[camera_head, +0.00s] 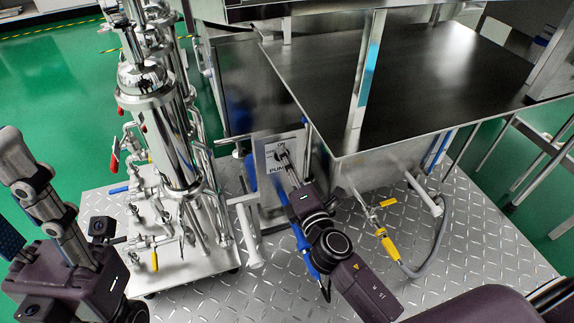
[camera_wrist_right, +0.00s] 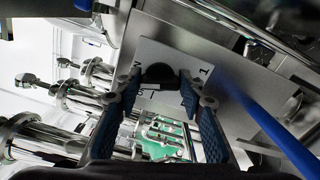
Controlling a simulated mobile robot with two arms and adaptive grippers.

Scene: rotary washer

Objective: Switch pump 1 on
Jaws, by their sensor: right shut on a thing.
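The pump 1 switch is a dark knob (camera_wrist_right: 158,75) on a light grey panel (camera_wrist_right: 197,68) marked with a 1 in the right wrist view. The panel, marked PUMP, also shows in the head view (camera_head: 268,158), partly behind my right gripper. My right gripper (camera_head: 283,157) reaches the knob at the panel's upper part. In the right wrist view, its two blue-padded fingers (camera_wrist_right: 160,92) stand on either side of the knob, shut on it. The knob's exact setting is hard to read. My left gripper (camera_head: 45,195) is at the left edge, away from the panel, partly cut off.
A steel vessel with pipes and valves (camera_head: 172,130) stands left of the panel. A dark-topped steel table (camera_head: 410,80) is close on the right. A grey hose with a yellow-handled valve (camera_head: 388,246) lies to the right over the checkered metal platform (camera_head: 480,270).

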